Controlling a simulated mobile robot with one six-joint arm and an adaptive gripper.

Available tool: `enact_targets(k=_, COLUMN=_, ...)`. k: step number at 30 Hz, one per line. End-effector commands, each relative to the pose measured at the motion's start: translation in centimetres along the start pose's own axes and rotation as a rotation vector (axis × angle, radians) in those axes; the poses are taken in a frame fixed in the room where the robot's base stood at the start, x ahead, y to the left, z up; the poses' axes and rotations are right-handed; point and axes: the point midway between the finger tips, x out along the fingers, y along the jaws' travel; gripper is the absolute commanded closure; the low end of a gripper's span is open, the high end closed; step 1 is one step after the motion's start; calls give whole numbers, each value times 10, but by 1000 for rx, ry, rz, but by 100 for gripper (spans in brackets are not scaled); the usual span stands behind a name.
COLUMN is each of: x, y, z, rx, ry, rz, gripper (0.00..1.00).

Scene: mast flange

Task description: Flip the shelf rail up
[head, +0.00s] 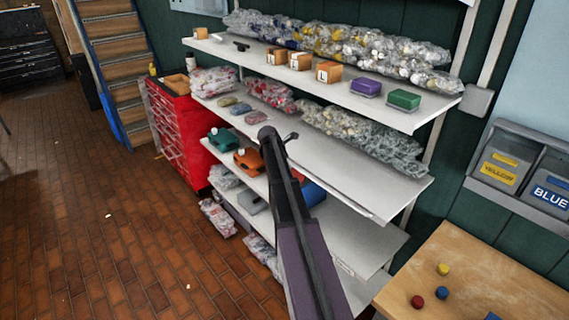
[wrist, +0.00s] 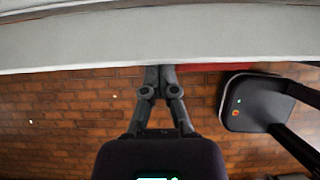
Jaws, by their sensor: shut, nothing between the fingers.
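The multi-level shelf unit (head: 335,172) stands ahead with white boards. A pale strip (head: 355,211) runs along the front edge of its middle board; I cannot clearly tell the shelf rail from the board edge. In the wrist view a long white edge (wrist: 90,48) crosses the top of the picture. My gripper (wrist: 160,68) is shut and empty, its fingertips together at the lower border of that edge. Whether they touch it or sit just under it I cannot tell. In the head view my arm hides part of the middle and lower boards.
Bagged parts, small labelled boxes (head: 328,72), a purple box (head: 366,87) and a green box (head: 404,99) fill the top board. A red drawer cabinet (head: 178,125) stands left. The brick floor at left is open.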

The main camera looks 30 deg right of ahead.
Motion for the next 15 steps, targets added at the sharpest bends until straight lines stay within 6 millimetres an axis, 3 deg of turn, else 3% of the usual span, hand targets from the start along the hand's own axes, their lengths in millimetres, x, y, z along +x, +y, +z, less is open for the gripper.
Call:
enact_targets(k=1, x=-5, y=1, z=9, rx=3, ry=31, rz=-2, gripper=100)
enact_targets(k=15, x=-10, y=2, z=36, rx=3, ry=410, rz=0, gripper=100)
